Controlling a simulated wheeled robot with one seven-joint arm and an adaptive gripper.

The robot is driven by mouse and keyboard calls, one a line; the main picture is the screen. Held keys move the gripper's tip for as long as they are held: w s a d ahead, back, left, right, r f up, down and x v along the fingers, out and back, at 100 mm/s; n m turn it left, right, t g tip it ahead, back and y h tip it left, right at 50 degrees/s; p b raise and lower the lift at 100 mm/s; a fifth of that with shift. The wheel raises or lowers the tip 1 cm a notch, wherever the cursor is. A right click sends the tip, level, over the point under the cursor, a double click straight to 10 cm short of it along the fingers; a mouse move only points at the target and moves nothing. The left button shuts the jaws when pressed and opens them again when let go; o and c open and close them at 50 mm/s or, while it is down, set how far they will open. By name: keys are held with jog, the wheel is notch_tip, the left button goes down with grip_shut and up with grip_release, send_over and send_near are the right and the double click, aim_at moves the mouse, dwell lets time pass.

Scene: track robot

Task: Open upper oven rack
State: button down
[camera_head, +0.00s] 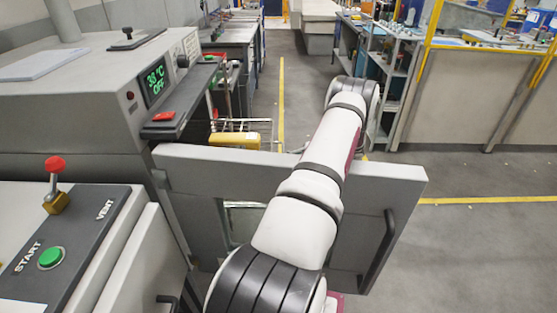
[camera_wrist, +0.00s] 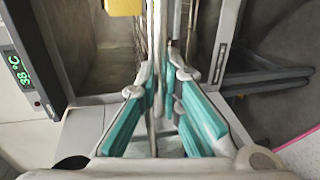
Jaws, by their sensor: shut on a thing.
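The oven (camera_head: 75,100) is at left in the head view, its green display reading 38 °C OFF. Its grey door (camera_head: 390,180) stands open, with a dark handle (camera_head: 380,250). A wire rack (camera_head: 262,128) shows beyond the door's top edge, with a yellow object (camera_head: 235,140) at its near side. In the wrist view my gripper (camera_wrist: 161,85) has its teal-padded fingers on either side of thin metal bars (camera_wrist: 158,30) of the rack, shut on them. My gripper is hidden in the head view, where my arm reaches across the open door.
A control panel (camera_head: 75,240) with a red-knobbed lever and green button is at lower left. Workbenches (camera_head: 240,35) and shelves (camera_head: 385,60) stand farther back. Grey floor (camera_head: 480,235) is clear right of the door.

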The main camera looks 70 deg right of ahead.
jog(key=c, duration=1.7)
grip_release()
jog(key=v, duration=0.7)
jog(key=shift+s+d, duration=0.1)
jog(key=shift+s, duration=0.15)
